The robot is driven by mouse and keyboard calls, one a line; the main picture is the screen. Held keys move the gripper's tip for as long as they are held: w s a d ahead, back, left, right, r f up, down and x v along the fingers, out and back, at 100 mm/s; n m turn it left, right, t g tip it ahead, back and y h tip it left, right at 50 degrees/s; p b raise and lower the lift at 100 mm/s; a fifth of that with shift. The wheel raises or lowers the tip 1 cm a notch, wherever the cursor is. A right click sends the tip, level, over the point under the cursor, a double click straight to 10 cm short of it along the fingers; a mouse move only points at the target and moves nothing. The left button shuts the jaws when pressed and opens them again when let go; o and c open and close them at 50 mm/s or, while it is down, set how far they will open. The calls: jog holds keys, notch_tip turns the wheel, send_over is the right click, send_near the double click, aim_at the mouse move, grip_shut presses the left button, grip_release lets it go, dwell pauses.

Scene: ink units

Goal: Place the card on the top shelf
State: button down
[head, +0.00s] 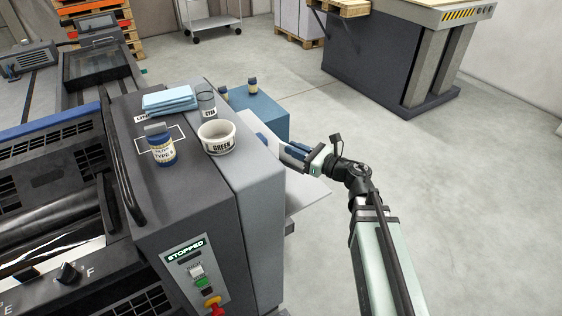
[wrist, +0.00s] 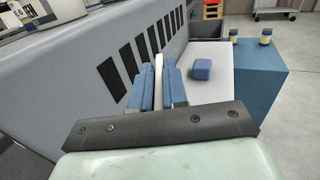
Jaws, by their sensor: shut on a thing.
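My gripper (head: 292,155) is at the side of the grey machine, above a pale shelf (head: 308,193) that juts out from it. In the wrist view its blue-padded fingers (wrist: 158,92) are shut on a thin white card (wrist: 158,72), seen nearly edge-on and standing up between them. I cannot make out the card in the head view. The shelf also shows in the wrist view (wrist: 218,88), to the right of and beyond the fingers, with a small blue block (wrist: 202,69) on it. I cannot tell whether this is the top shelf.
The machine top (head: 190,178) bears a GREEN tub (head: 216,138), a CYAN jar (head: 206,105), a blue-labelled bottle (head: 160,150) and folded blue cloths (head: 170,100). A blue cabinet (head: 262,112) with small bottles stands beyond the shelf. The floor to the right is open.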

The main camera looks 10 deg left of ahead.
jog(key=shift+f, duration=4.35)
jog(key=c, duration=1.1)
grip_release()
jog(key=shift+f, duration=0.1)
jog(key=shift+c, duration=0.2)
jog(key=shift+v, duration=3.7)
